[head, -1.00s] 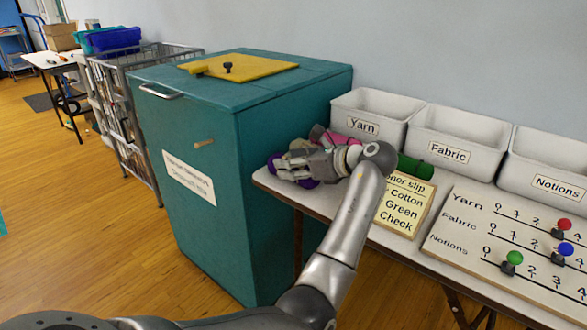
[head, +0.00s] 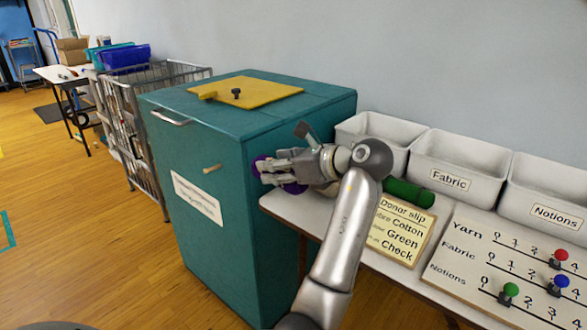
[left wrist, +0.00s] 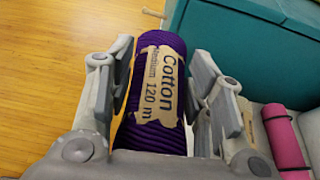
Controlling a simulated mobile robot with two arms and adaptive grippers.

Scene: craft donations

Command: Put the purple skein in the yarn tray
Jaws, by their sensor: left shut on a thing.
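The purple skein (left wrist: 152,137) with a brown "Cotton Medium 120 m" label lies between the fingers of my left gripper (left wrist: 155,85) in the left wrist view. In the head view my left gripper (head: 278,172) is shut on it, by the table's left end and in front of the teal cabinet. Only purple bits of the skein (head: 262,164) show there past the fingers. The yarn tray (head: 352,128) is the white bin at the back, right of the gripper; my arm hides its label and part of its front. My right gripper is not in view.
A green roll (head: 410,193), a donor slip (head: 400,232) and a slider board (head: 470,255) lie on the table. Fabric (head: 455,165) and Notions (head: 550,185) bins stand right of the yarn tray. A pink roll (left wrist: 285,140) shows in the wrist view. The teal cabinet (head: 225,150) stands close left.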

